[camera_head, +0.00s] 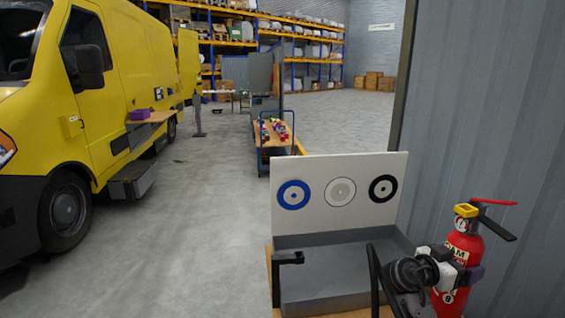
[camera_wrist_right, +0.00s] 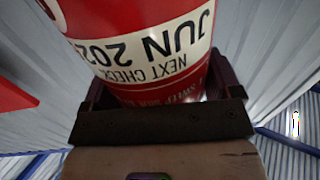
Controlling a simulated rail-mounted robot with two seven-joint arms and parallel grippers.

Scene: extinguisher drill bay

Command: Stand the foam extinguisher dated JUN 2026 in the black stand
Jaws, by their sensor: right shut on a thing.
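A red extinguisher (camera_head: 464,243) with a yellow collar, a red lever and a black handle stands upright at the right of the head view. Its partly covered label ends in "AM". My right gripper (camera_head: 450,265) is shut around its body. In the right wrist view the held extinguisher (camera_wrist_right: 140,45) shows an upside-down label reading "NEXT CHECK" and "JUN 202"; the last digit is cut off. A black bracket-like frame (camera_head: 276,275) rises at the left of a grey tray; I cannot tell whether it is the black stand. My left gripper is not in view.
The grey tray (camera_head: 325,279) lies before a white board (camera_head: 318,167) with blue, white and black ring targets. A corrugated wall (camera_head: 500,110) is close behind the extinguisher. A yellow van (camera_head: 110,90) and a loaded trolley (camera_head: 272,135) stand farther off.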

